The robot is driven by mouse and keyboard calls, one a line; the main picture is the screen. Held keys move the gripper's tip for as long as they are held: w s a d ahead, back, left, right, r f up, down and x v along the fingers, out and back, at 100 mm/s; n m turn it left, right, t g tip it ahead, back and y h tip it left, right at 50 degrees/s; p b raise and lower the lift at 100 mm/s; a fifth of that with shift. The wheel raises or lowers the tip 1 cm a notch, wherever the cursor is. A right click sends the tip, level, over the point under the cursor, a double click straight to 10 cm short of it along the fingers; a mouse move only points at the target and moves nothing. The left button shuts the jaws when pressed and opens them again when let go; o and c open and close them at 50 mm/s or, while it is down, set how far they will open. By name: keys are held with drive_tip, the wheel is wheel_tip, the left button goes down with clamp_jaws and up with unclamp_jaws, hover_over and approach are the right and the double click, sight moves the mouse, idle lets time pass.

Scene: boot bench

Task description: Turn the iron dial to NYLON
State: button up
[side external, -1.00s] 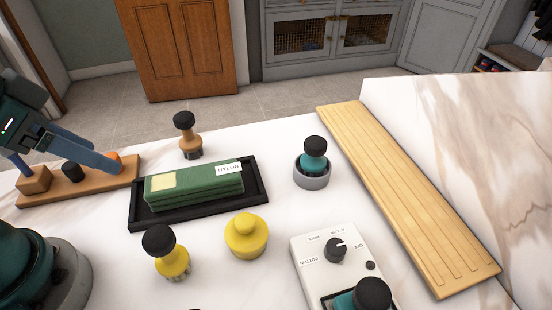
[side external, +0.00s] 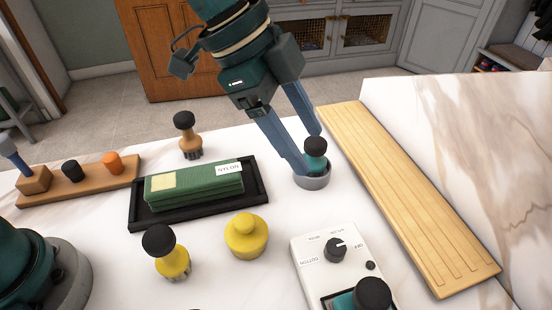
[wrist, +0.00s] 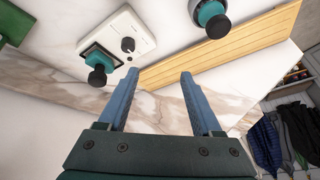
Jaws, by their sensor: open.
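The iron dial (side external: 336,250) is a black knob on a white control box (side external: 310,276). Its white mark points right, toward the OFF label; the NYLON label sits at the upper edge of the dial's ring, and COTTON is at the lower left. The dial also shows in the wrist view (wrist: 128,44), left of and beyond my fingertips. My gripper (side external: 306,154) is open with nothing seen between its fingers. In the side view it overlaps a black-topped teal piece in a grey cup; in the wrist view (wrist: 160,75) that piece is apart from the fingers.
The black-topped teal piece (side external: 316,164) stands in the grey cup (side external: 313,182). Another teal piece with a black knob (side external: 373,293) is on the box beside the dial. A wooden board (side external: 410,200) lies right. A black tray (side external: 136,221) with green cloth and yellow pieces (side external: 246,236) are left.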

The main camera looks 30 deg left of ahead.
sight(336, 246)
drive_tip(key=s+d+f, duration=0.1)
drive_tip(key=d+f, duration=0.1)
drive_tip(key=f, duration=0.1)
drive_tip(key=s+d+f+m+g, duration=0.1)
drive_tip(key=d+f, duration=0.1)
drive_tip(key=s+d+f+g, duration=0.1)
drive_tip(key=d+f, duration=0.1)
drive_tip(key=f, duration=0.1)
drive_tip(key=shift+s+f+m+y, duration=0.3)
drive_tip(key=shift+s+f, duration=0.05)
drive_tip(key=shift+x, duration=2.25)
clamp_jaws()
